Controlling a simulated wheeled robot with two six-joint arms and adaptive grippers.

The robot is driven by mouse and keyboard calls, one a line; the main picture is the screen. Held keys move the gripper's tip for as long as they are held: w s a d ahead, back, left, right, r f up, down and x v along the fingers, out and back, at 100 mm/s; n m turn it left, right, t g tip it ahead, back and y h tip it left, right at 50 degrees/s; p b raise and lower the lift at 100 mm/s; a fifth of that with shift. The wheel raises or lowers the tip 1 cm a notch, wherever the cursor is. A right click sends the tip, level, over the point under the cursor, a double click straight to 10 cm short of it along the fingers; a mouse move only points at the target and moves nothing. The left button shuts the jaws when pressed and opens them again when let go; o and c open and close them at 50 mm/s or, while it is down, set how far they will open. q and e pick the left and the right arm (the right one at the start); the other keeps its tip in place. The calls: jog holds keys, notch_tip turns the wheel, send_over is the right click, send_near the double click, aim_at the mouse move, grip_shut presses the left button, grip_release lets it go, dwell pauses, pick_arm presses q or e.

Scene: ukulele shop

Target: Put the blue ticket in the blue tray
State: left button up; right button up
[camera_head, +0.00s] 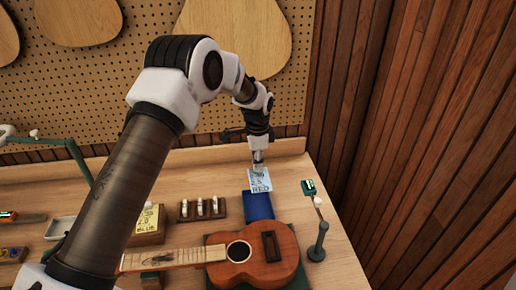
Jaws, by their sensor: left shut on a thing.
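The blue ticket (260,182) is a pale blue card with the printed word "RED". My left gripper (258,163) points down and is shut on its upper edge. The ticket hangs just behind and partly over the blue tray (258,208), a small dark blue rectangle on the bench. I cannot tell whether the ticket touches the tray. My right gripper is not in view.
A ukulele (262,255) lies just in front of the tray. A yellow ticket (147,219) printed "BLUE" is at the left, beside a wooden rack (201,209) with small pale pieces. A small stand (317,243) is at the right.

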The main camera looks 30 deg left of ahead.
pick_arm(q)
jog(key=shift+s+a+f, duration=0.1)
jog(key=shift+s+a, duration=0.25)
jog(key=shift+w+d, duration=0.1)
jog(key=shift+w+d+f, duration=0.15)
jog(key=shift+f, duration=0.05)
jog(key=shift+f+b, duration=0.4)
jog(key=shift+f, duration=0.1)
jog(key=b, duration=0.5)
send_over(256, 199)
notch_tip(256, 199, down, 7)
jog(key=shift+f, duration=0.1)
jog(key=shift+f+b, duration=1)
jog(key=shift+f, duration=1.05)
jog(key=o, duration=0.8)
jog(key=shift+r, duration=0.1)
